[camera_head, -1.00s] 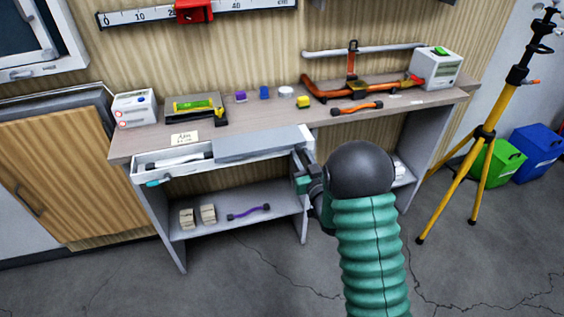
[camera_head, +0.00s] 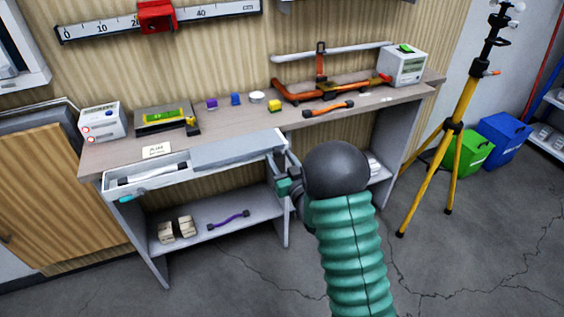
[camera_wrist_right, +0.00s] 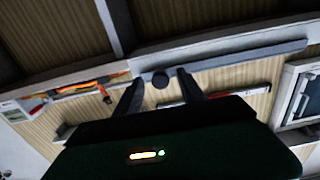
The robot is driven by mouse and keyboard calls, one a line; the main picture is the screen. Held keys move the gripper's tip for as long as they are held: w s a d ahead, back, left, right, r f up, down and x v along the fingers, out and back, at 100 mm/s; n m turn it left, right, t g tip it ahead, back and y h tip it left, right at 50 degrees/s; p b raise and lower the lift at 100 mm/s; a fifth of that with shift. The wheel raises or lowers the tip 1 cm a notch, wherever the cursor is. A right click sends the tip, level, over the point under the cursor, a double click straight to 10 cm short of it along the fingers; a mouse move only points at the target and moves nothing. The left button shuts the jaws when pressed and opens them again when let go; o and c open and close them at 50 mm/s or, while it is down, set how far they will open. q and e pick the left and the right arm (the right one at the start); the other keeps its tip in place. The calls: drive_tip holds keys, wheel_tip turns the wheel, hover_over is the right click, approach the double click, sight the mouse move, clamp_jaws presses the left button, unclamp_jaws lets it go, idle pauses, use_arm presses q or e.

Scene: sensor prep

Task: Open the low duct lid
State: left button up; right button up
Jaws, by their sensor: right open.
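A long pale tray (camera_head: 110,187) runs along the front of the bench. Its left part is uncovered and shows a white tube (camera_head: 150,174). A flat grey panel (camera_head: 235,149), perhaps the low duct lid, covers its right part. A teal piece (camera_head: 132,197) sticks out at the tray's left end. My right gripper (camera_head: 286,183) is at the tray's right end, partly hidden by my arm. In the right wrist view its two fingers (camera_wrist_right: 160,86) are apart, with a dark round knob showing between them; contact cannot be told. My left gripper is not in view.
The bench top (camera_head: 215,125) holds small coloured blocks, a white box (camera_head: 102,121) and orange pipework (camera_head: 320,90). A lower shelf (camera_head: 205,228) carries pale blocks and a purple piece. A yellow tripod (camera_head: 440,155) stands right of the bench. Cracked floor lies open in front.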

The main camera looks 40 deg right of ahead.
drive_tip(key=p+v, duration=0.9)
drive_tip(key=v, duration=0.7)
drive_tip(key=shift+s+p, duration=0.35)
drive_tip(key=shift+p, duration=0.05)
drive_tip(key=shift+a, duration=0.15)
drive_tip(key=shift+w, duration=0.1)
